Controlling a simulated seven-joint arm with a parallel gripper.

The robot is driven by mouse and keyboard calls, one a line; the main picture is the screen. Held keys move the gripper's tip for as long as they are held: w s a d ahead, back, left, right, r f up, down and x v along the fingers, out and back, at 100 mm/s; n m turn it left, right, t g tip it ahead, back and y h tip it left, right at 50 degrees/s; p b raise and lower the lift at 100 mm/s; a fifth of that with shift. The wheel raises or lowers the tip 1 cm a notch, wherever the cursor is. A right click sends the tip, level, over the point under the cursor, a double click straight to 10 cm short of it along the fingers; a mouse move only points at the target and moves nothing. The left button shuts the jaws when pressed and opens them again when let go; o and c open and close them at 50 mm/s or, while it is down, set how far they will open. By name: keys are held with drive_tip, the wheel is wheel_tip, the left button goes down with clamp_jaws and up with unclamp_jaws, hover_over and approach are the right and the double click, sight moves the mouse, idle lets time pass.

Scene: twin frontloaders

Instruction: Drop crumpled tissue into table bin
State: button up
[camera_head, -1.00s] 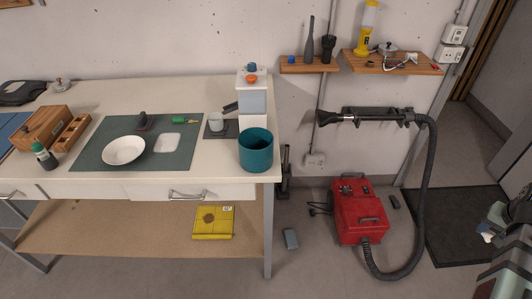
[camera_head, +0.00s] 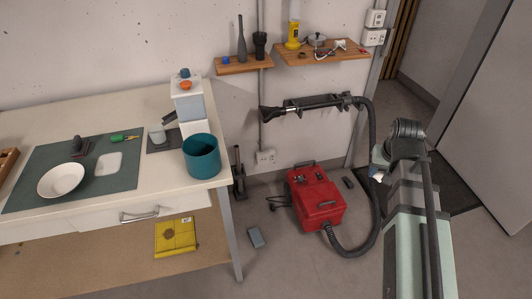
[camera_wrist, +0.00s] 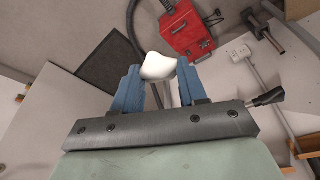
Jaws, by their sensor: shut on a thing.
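The table bin (camera_head: 202,158) is a teal, open-topped round container on the right front corner of the workbench, in the head view. My gripper (camera_wrist: 160,72) has blue fingers shut on the white crumpled tissue (camera_wrist: 158,66), which sticks out past the fingertips in the wrist view. The tissue shows there only as a small pale patch (camera_head: 376,174). The inside bottom of the bin is hidden.
A white dispenser (camera_head: 188,100) with a red-orange button stands behind the bin, and a cup (camera_head: 157,134) is left of it. A white bowl (camera_head: 61,180) lies on the green mat (camera_head: 35,155). A red vacuum (camera_head: 318,199) with a hose is on the floor.

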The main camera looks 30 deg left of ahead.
drive_tip(key=s+a+r+n, duration=0.1)
drive_tip(key=a, duration=0.4)
drive_tip(key=s+a+r+n, duration=0.1)
drive_tip(key=a+r, duration=0.1)
drive_tip(key=a, duration=0.3)
drive_tip(key=s+a+r, duration=0.1)
drive_tip(key=s+a, duration=0.1)
drive_tip(key=a, duration=0.3)
drive_tip(key=shift+a+r+n+y, duration=0.2)
drive_tip(key=shift+r+n+y, duration=0.05)
drive_tip(key=shift+n+y, duration=0.15)
drive_tip(key=s+a+r+n, duration=0.1)
drive_tip(key=s+a+r, duration=0.5)
drive_tip(key=a, duration=0.4)
drive_tip(key=s+a+r+n, duration=0.1)
drive_tip(key=s+a+r, duration=0.5)
drive_tip(key=a, duration=0.4)
drive_tip(key=s+a+r+n, duration=0.1)
drive_tip(key=s+a+r, duration=0.5)
drive_tip(key=s+a, duration=0.2)
drive_tip(key=shift+s+a+g+y, duration=0.2)
drive_tip(key=shift+a+g+y, duration=0.1)
drive_tip(key=shift+a, duration=0.75)
drive_tip(key=shift+f, duration=2.9)
